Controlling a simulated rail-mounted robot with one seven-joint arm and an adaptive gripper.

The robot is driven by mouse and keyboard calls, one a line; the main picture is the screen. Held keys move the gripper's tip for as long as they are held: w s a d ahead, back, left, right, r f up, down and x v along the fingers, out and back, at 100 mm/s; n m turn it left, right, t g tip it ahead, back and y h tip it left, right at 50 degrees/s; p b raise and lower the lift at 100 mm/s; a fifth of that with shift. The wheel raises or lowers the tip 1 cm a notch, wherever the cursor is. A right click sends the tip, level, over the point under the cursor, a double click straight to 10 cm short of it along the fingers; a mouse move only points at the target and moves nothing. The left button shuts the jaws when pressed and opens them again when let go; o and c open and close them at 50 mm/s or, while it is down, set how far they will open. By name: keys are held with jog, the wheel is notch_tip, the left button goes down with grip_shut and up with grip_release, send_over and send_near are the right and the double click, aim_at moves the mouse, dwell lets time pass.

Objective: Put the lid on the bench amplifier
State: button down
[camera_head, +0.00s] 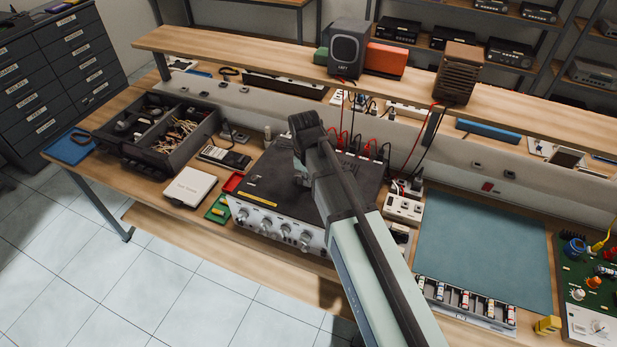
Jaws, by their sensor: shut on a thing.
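The bench amplifier (268,227) stands on the bench near its front edge, its silver front with knobs facing the aisle. The dark flat lid (272,178), with a yellow strip along its front edge, lies over the amplifier's top. I cannot tell whether it is fully seated or slightly raised. My arm reaches in from the bottom right across the amplifier's right half. My gripper (301,178) points down at the lid and is shut on it. My arm hides most of the gripper, the grip itself, and part of the lid's middle and right side.
A dark open tray (196,140), a white box (189,187) and a meter (224,157) stand to the left. Red and black cables (352,150) hang behind. A white socket box (403,208) and a clear teal mat (485,250) are to the right. A raised shelf (260,53) runs behind.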

jog(key=shift+f+b, duration=0.3)
jog(key=shift+f, duration=0.25)
dwell(0.5)
jog(key=c, duration=1.1)
grip_release()
jog(key=shift+c, duration=0.2)
notch_tip(320, 180, up, 12)
jog(key=s, duration=0.1)
jog(key=shift+s+a, duration=0.15)
jog(key=shift+a, duration=0.1)
jog(key=shift+f, duration=0.1)
